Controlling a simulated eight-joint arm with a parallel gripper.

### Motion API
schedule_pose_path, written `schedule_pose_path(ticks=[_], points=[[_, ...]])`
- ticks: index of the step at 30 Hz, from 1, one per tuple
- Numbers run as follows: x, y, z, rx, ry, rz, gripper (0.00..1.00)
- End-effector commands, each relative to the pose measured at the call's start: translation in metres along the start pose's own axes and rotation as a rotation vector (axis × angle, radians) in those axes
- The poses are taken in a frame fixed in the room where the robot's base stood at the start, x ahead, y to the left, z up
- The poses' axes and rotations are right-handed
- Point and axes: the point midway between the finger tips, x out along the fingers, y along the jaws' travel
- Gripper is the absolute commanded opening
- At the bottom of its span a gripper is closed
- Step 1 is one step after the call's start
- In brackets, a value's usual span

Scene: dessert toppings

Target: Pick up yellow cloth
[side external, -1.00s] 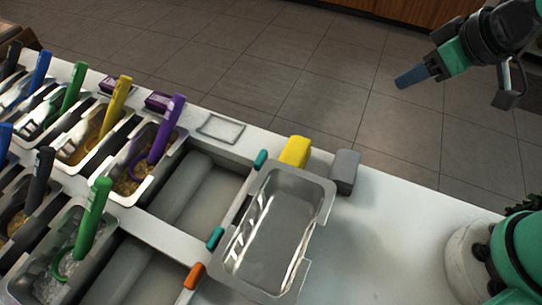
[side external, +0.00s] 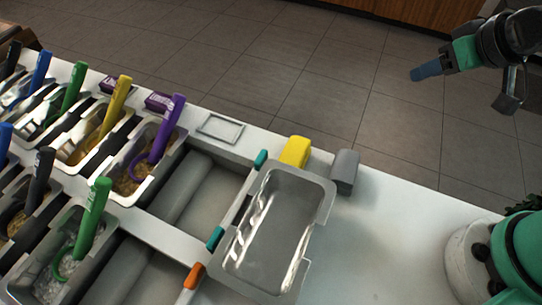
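The yellow cloth (side external: 295,151) is a small folded block on the white counter, just behind the empty metal pan and left of a grey folded block. Its lower front is partly hidden by the pan's rim. My gripper (side external: 425,71) is at the upper right, raised above the floor side and well apart from the cloth, up and to its right. Its blue tip points left. At this angle and size I cannot tell whether its fingers are open or shut. Nothing shows held in it.
The empty metal pan (side external: 268,232) stands in front of the cloth. The grey block (side external: 344,172) sits close at its right. A flat clear lid (side external: 220,128) lies to the left. Topping bins with upright coloured handles fill the left. The counter (side external: 400,235) at right is clear.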

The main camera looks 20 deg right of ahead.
Motion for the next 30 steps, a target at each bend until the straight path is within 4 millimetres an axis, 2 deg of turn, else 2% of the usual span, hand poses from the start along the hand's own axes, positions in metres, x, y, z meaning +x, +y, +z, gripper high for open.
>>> schedule_pose_path(ticks=[13, 14, 16, 17, 26, 30], points=[[0.000, 0.000, 0.000, 0.000, 0.000, 0.000, 0.35], [0.000, 0.000, 0.000, 0.000, 0.000, 0.000, 0.41], [0.000, 0.000, 0.000, 0.000, 0.000, 0.000, 0.61], [0.000, 0.000, 0.000, 0.000, 0.000, 0.000, 0.63], [0.000, -0.001, -0.001, -0.016, -0.004, -0.003, 0.63], [0.003, -0.017, -0.006, -0.200, -0.052, -0.039, 0.63]])
